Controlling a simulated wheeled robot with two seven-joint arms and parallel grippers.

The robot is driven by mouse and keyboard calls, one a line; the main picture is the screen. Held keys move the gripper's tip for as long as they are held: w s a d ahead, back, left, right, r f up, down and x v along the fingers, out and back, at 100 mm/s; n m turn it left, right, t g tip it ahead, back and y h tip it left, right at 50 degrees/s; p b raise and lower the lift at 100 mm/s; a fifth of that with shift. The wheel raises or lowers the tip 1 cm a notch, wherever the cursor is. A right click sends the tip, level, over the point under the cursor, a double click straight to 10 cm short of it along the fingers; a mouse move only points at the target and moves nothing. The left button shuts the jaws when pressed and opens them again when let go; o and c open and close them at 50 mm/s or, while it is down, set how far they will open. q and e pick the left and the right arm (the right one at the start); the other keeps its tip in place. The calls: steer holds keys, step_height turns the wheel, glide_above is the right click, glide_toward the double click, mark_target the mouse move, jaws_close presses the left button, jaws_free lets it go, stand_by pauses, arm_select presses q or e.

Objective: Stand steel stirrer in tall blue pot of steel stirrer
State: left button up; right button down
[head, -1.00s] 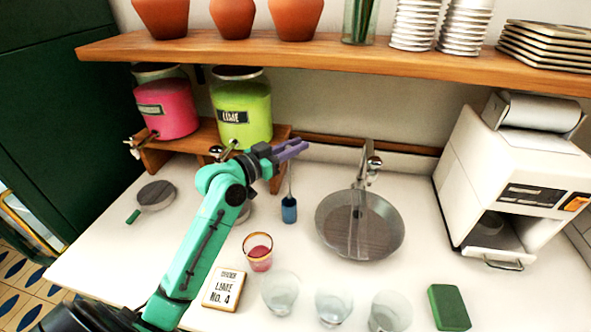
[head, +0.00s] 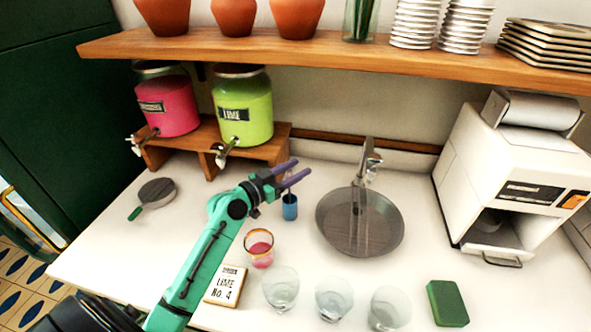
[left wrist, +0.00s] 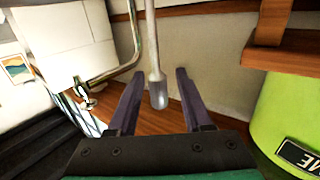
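The tall blue pot (head: 290,208) stands on the white counter, left of the round steel basin. The steel stirrer (left wrist: 152,45) is a thin rod with a thicker rounded end; in the head view it rises from the pot, mostly hidden by my fingers. My left gripper (head: 289,177) is above the pot with its purple fingers apart. In the left wrist view the stirrer's thick end is in the gap between the fingers (left wrist: 160,100), with space on both sides. Contact is not visible. My right gripper is not in view.
A steel basin (head: 360,247) with a tap (head: 367,160) lies right of the pot. The lime dispenser (head: 243,112) stands behind left, under the shelf (head: 330,55).

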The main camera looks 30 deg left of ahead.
arm_select(q)
steer(key=shift+r, duration=0.1)
steer(key=b+v, duration=0.5)
steer(key=v, duration=0.7)
steer(key=shift+b, duration=0.4)
